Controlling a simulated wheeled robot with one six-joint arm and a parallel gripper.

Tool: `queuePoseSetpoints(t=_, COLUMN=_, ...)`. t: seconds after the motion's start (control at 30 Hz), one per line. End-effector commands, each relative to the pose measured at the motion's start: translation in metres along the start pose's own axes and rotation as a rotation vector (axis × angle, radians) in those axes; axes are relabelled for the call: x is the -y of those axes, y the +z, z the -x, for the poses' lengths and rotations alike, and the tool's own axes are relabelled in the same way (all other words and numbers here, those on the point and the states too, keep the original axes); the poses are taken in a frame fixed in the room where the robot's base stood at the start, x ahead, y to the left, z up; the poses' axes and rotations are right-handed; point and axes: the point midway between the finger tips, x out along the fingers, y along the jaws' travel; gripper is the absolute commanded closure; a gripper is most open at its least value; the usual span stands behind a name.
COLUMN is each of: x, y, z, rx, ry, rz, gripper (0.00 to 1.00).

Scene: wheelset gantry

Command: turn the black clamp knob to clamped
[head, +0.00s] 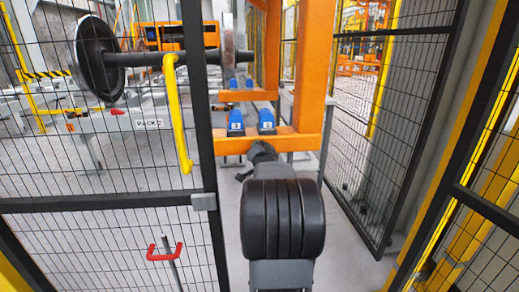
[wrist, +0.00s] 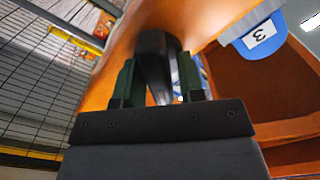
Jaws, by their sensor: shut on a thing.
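The black clamp knob (wrist: 152,52) shows in the wrist view as a dark elongated bar in front of an orange beam. My gripper (wrist: 157,80) has its two dark green fingers on either side of the knob and is shut on it. In the head view my gripper (head: 262,152) is at the orange crossbeam (head: 232,146), just below the blue blocks. The knob cannot be made out there. I cannot tell from these views whether its angle is clamped or not.
Two blue labelled blocks (head: 236,124) (head: 266,122) sit on the orange frame; one labelled 3 (wrist: 256,36) is close right of my gripper in the wrist view. Mesh gates stand left (head: 206,150) and right (head: 385,190). A wheelset (head: 101,60) is behind the left mesh.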

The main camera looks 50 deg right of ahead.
Motion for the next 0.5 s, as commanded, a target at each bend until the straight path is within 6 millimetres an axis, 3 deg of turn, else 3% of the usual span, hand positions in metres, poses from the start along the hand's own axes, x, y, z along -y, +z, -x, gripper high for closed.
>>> queuePoseSetpoints(t=0.5, x=0.0001, y=-0.0002, z=-0.0003, rx=-0.001, ry=-0.002, rz=-0.099, gripper=0.88)
